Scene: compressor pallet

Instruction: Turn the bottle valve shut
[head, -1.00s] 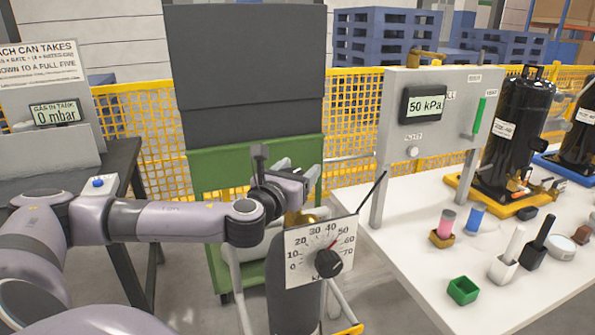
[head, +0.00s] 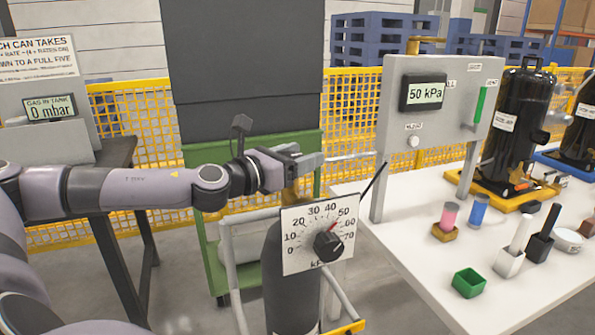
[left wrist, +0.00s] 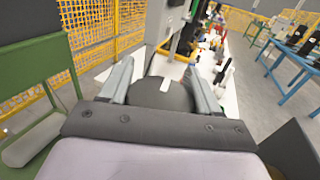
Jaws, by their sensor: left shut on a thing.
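The grey gas bottle (head: 288,290) stands in front of me, with brass valve parts (head: 300,190) at its top. A white dial plate (head: 296,250), marked 0 to 70 kPa, stands in front of it with a black knob (head: 328,246) and a red pointer near 50. My left gripper (head: 312,160) reaches over the bottle's top from the left. In the left wrist view its two fingers (left wrist: 160,88) flank a dark round valve knob (left wrist: 160,95) with a white mark, and are shut on it. My right gripper is in neither current view.
A grey panel (head: 440,125) reading 50 kPa stands at the white table (head: 400,225). A green box (head: 468,283), small tools and black compressors (head: 518,125) are on the right. A green cart (head: 215,255) stands behind the bottle. A dark table (head: 120,160) is at left.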

